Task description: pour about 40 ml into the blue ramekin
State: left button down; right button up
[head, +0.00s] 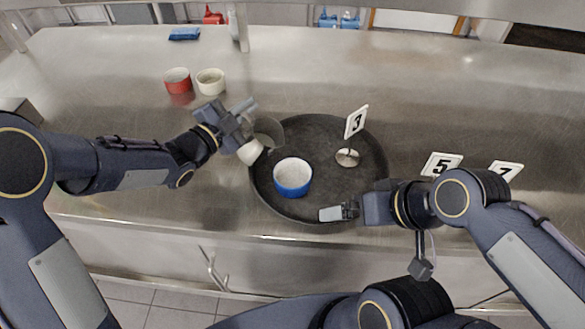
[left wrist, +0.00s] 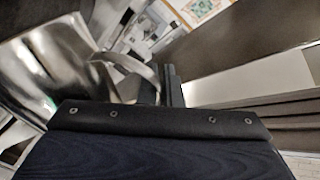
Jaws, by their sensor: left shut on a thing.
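The blue ramekin (head: 292,178), with a white inside, stands upright on a round dark tray (head: 330,127), left of its middle. My left gripper (head: 244,116) is above the tray's left edge, up and left of the ramekin. It is shut on a shiny metal jug (head: 269,130), which looks tilted; its handle (left wrist: 132,66) and body show blurred in the left wrist view. A cream-coloured round shape (head: 250,152) shows below the jug; I cannot tell whether it belongs to it. No stream is visible. My right gripper (head: 340,212) is at the tray's front rim; its jaw opening is unclear.
A number 3 sign (head: 355,122) stands on the tray's right part. Signs 5 (head: 441,165) and 7 (head: 506,173) stand to the right. A red ramekin (head: 178,80) and a cream ramekin (head: 210,81) stand back left. A blue packet (head: 185,34) lies farther back.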

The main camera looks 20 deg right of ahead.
aim_at(266, 118)
pick_arm(q)
jog(key=shift+s+d+r+m+p, duration=0.3)
jog(key=shift+s+d+r+m, duration=0.25)
jog(key=shift+s+m, duration=0.2)
jog(key=shift+s+d+r+m+p, duration=0.25)
jog(key=shift+s+d+m+p, duration=0.4)
jog(key=shift+m, duration=0.2)
jog(key=p, duration=0.1)
jog(key=r+m+p, duration=0.1)
jog(key=r+p, duration=0.1)
jog(key=shift+s+d+m, duration=0.25)
jog(key=shift+s+m, duration=0.15)
jog(key=shift+s+d+f, duration=0.1)
jog(key=shift+s+f, duration=0.05)
jog(key=shift+f, duration=0.05)
jog(key=shift+s+d+m+p, duration=0.3)
jog(key=shift+m+p, duration=0.2)
jog(key=shift+m, duration=0.3)
jog(key=shift+s+d+f+m+y+p, duration=0.15)
jog(key=shift+s+d+m+y+p, duration=0.3)
jog(key=shift+m, duration=0.45)
jog(key=shift+s+d+m+b, duration=0.15)
jog(key=shift+s+m+b, duration=0.15)
jog(key=shift+m+b, duration=0.1)
